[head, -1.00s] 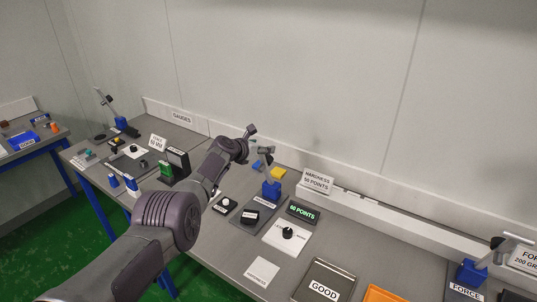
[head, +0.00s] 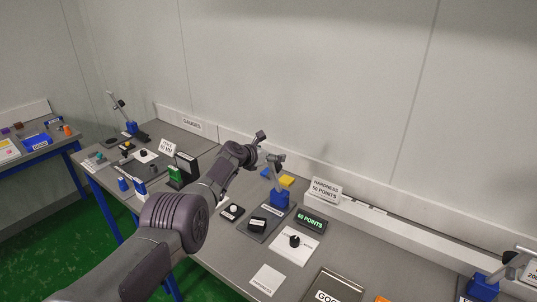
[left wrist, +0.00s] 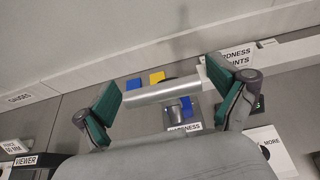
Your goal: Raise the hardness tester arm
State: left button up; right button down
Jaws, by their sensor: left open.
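My left gripper (head: 265,148) is open beside the tester's top. In the left wrist view its green-padded fingers (left wrist: 167,90) are on either side of the bar; I cannot tell whether they touch it. The green display (head: 311,222) reads 60 POINTS; the sign (head: 326,190) reads HARDNESS 50 POINTS. My right gripper is not visible.
A yellow block (head: 287,181) and a blue block (head: 265,173) lie behind the tester. A white panel with a black knob (head: 294,241) is in front. Another blue-based stand (head: 483,287) is at right. The wall closes the bench's back.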

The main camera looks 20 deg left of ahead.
pick_arm(q)
jog(key=shift+s+a+r, duration=0.1)
jog(key=shift+a, duration=0.45)
jog(key=shift+s+a+r, duration=0.15)
jog(key=shift+s+a, duration=0.1)
jog(key=shift+s, duration=0.1)
jog(key=d+v, duration=0.1)
jog(key=v, duration=0.9)
jog(key=shift+s+r, duration=0.15)
jog(key=shift+s, duration=0.3)
